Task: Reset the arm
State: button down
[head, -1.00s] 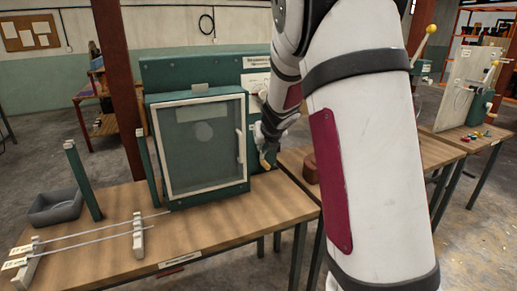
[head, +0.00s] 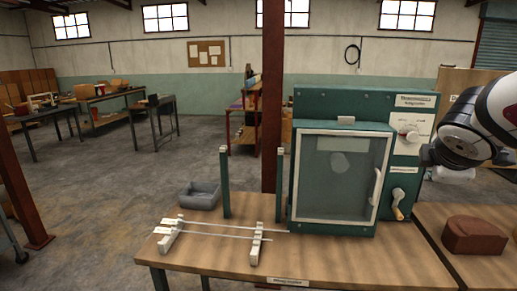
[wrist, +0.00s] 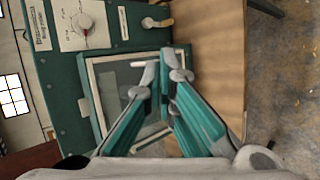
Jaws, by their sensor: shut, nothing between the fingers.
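My gripper (wrist: 164,72) shows in the wrist view with its two teal fingers angled together at the tips, shut and empty. Behind the fingers is the green cabinet with a framed glass door (wrist: 108,88), which lies sideways in that picture. In the head view, part of my white and dark arm (head: 478,130) reaches in from the right edge, right of the cabinet. The cabinet's glass door (head: 338,175) is closed and has a white handle. Its side panel has a white dial (head: 408,133) and a crank with a wooden grip (head: 398,206). I cannot make out the fingertips in the head view.
The wooden table (head: 330,262) holds the cabinet, white stands with thin rods (head: 215,233), and green posts (head: 225,185). A grey bin (head: 199,195) is behind the rods. A brown block (head: 474,235) sits on the table at right. Open floor lies at left.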

jog(key=s+a+f+m+g+y, duration=0.1)
jog(key=s+a+f+m+y, duration=0.1)
jog(key=s+a+m, duration=0.4)
jog(key=s+a+f+m+g+y, duration=0.2)
jog(key=s+a+m, duration=0.5)
jog(key=s+a, duration=0.4)
jog(key=s+f+y, duration=0.1)
jog(key=s, duration=0.4)
jog(key=shift+a+f+g+y, duration=0.25)
jog(key=shift+f+g+y, duration=0.05)
jog(key=shift+f, duration=0.05)
